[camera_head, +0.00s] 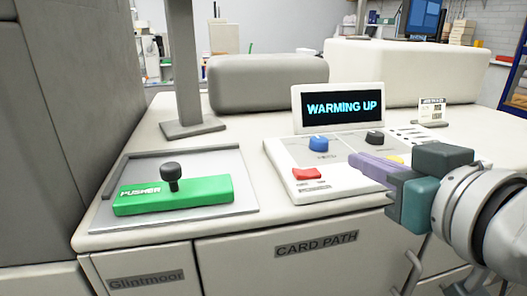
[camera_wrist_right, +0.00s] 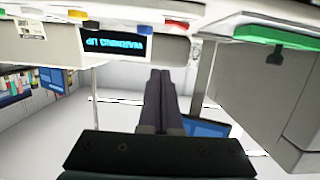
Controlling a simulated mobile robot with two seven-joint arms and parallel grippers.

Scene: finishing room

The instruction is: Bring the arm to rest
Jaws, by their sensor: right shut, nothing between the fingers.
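My right gripper (camera_head: 362,165) reaches in from the right in the head view, its purple fingers pointing left over the right part of the control panel (camera_head: 325,198). It is shut and empty. In the wrist view its dark fingers (camera_wrist_right: 160,78) lie together with nothing between them. The gripper hides part of the panel, including most of a yellow button (camera_head: 394,159). Whether it touches the panel I cannot tell. My left gripper is not in view.
A display (camera_head: 341,107) reads "WARMING UP" behind a blue knob (camera_head: 318,143) and a red button (camera_head: 306,174). A green pusher (camera_head: 200,197) with a black knob sits in a grey tray (camera_head: 240,207) at left. A grey post (camera_head: 184,70) stands behind it.

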